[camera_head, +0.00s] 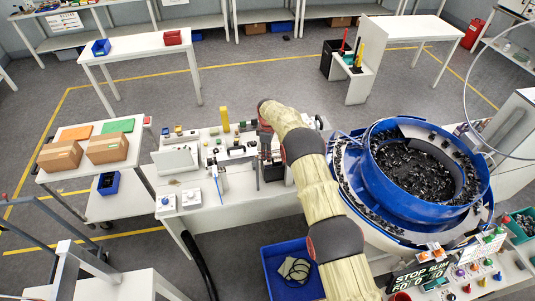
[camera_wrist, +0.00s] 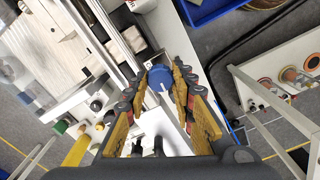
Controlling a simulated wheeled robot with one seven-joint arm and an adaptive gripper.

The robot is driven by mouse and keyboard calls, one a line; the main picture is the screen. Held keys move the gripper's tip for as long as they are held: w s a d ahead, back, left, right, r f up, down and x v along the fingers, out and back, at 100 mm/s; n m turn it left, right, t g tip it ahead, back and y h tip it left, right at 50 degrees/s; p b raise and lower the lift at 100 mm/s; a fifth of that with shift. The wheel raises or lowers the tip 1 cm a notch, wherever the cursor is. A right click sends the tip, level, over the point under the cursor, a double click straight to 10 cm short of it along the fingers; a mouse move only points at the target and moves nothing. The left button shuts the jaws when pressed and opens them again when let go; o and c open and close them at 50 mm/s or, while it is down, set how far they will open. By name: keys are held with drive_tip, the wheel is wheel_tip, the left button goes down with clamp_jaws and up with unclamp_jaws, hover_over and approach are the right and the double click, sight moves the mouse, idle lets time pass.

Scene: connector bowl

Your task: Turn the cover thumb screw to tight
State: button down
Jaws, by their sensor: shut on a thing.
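The cover thumb screw is a round blue knob (camera_wrist: 159,76) with a white line across its face, at the centre of the wrist view. My gripper (camera_wrist: 160,84) has its two tan-and-black fingers on either side of the knob and is shut on it. The white line runs slightly slanted, from upper left to lower right. In the head view my gripper (camera_head: 266,150) is over the back right part of the white workbench (camera_head: 235,205); the knob cannot be made out there. Whether the screw is tight cannot be told.
A blue bowl feeder (camera_head: 365,185) full of black parts stands right of my arm. A yellow post (camera_head: 225,119) rises at the bench's back. Two white boxes with knobs (camera_head: 191,198) sit at its front left. A blue bin (camera_head: 275,270) is in front.

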drive_tip(key=shift+f+b, duration=0.1)
drive_tip(key=shift+b, duration=0.3)
drive_tip(key=shift+f+m+b, duration=0.1)
drive_tip(key=shift+m+b, duration=0.5)
drive_tip(key=shift+b, duration=0.2)
drive_tip(key=m+b, duration=0.2)
drive_tip(key=b, duration=0.1)
drive_tip(key=m+b, duration=0.2)
drive_tip(key=m, duration=0.1)
drive_tip(key=shift+b, duration=0.4)
drive_tip(key=shift+m+b, duration=0.6)
drive_tip(key=shift+m, duration=0.8)
drive_tip(key=shift+r, duration=0.2)
drive_tip(key=c, duration=1.5)
unclamp_jaws()
